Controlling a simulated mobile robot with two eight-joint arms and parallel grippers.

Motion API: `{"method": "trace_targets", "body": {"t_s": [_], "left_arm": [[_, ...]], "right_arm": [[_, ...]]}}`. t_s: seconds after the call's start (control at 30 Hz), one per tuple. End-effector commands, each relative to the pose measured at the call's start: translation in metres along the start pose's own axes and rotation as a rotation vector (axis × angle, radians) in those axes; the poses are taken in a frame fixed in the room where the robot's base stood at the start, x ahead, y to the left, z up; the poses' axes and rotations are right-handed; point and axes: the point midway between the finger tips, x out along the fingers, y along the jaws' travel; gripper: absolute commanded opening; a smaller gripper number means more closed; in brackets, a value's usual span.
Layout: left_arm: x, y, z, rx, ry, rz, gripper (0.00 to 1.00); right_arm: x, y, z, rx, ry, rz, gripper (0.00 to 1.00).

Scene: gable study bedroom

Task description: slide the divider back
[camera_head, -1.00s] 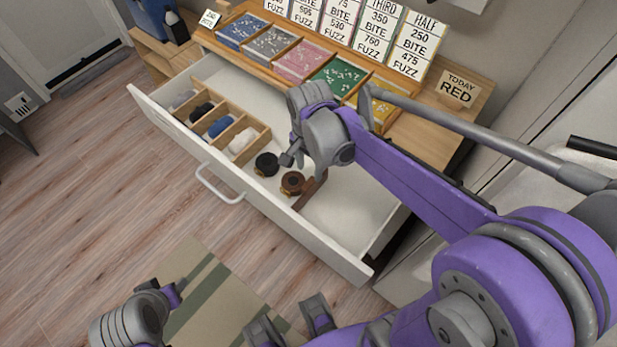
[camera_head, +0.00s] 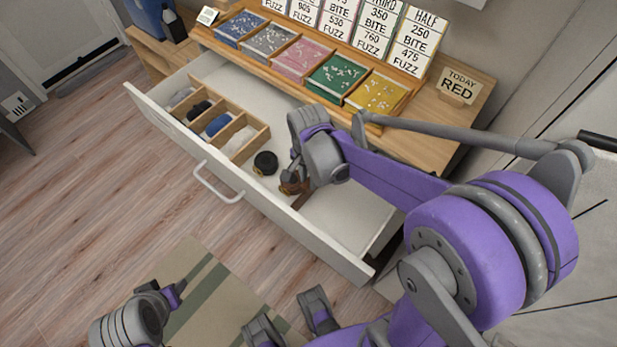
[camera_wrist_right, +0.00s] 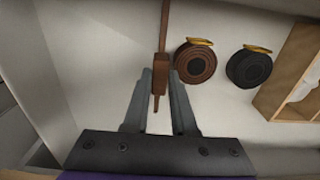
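My right gripper (camera_head: 289,178) is low in the drawer at the divider. In the right wrist view its fingers (camera_wrist_right: 162,78) stand on either side of that block, seemingly with a slim gap on the right. Contact is unclear. My left gripper (camera_head: 150,298) shows partly at the bottom left, away from the drawer; its fingers are unclear.
A black roll (camera_head: 265,163) and a brown roll (camera_wrist_right: 195,62) lie beside the divider. A wooden compartment box (camera_head: 250,153) fills the drawer's left part. Coloured trays (camera_head: 337,77) stand on the desk above. The drawer floor right of the divider is clear.

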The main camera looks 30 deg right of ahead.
Motion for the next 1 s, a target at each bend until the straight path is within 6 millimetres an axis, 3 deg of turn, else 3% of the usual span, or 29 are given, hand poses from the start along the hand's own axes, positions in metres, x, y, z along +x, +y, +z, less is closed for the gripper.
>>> {"method": "trace_targets", "body": {"t_s": [0.1, 1.0], "left_arm": [[0.0000, 0.0000, 0.0000, 0.000, 0.000, 0.000, 0.50], [0.0000, 0.0000, 0.0000, 0.000, 0.000, 0.000, 0.50]], "right_arm": [[-0.0001, 0.0001, 0.0000, 0.000, 0.000, 0.000, 0.00], [-0.0003, 0.0001, -0.0001, 0.000, 0.000, 0.000, 0.00]]}}
